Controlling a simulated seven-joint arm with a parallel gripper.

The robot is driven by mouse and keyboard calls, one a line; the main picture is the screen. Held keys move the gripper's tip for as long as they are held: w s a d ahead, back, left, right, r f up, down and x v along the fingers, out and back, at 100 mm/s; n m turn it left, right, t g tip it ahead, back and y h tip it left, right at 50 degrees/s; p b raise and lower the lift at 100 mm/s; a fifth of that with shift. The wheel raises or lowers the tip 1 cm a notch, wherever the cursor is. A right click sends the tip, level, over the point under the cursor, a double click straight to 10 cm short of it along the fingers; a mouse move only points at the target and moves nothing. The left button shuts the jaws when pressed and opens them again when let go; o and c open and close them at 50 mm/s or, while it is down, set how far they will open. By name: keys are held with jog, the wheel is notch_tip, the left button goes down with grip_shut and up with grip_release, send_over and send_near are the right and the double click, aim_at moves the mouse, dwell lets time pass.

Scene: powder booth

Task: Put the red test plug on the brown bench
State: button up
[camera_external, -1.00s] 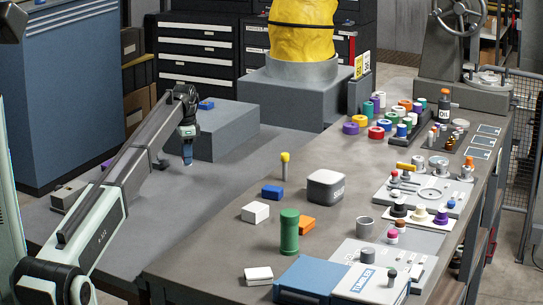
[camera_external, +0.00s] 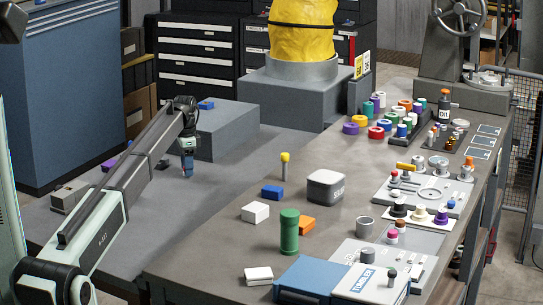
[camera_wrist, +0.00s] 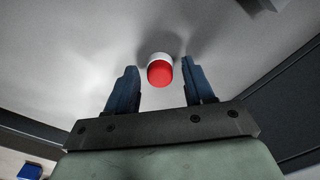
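The red test plug (camera_wrist: 160,73), a red cap with a white band, shows in the wrist view above a pale grey surface. My gripper (camera_wrist: 161,83) is open, with its dark blue fingers to the left and right of the plug and gaps on both sides. In the external view my gripper (camera_external: 187,174) points down over the low grey platform, left of the bench; I cannot make out the plug there. The brown bench (camera_external: 215,240) runs along the right, with bare top near its left edge.
A raised grey block (camera_external: 228,130) stands just behind my gripper, with a small blue item (camera_external: 206,105) on it. The bench holds a green cylinder (camera_external: 289,231), a blue block (camera_external: 272,192), a white block (camera_external: 255,212) and a dark-sided box (camera_external: 325,186).

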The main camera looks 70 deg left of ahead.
notch_tip(320, 180, up, 12)
jog(key=shift+r, duration=0.15)
dwell(0.7)
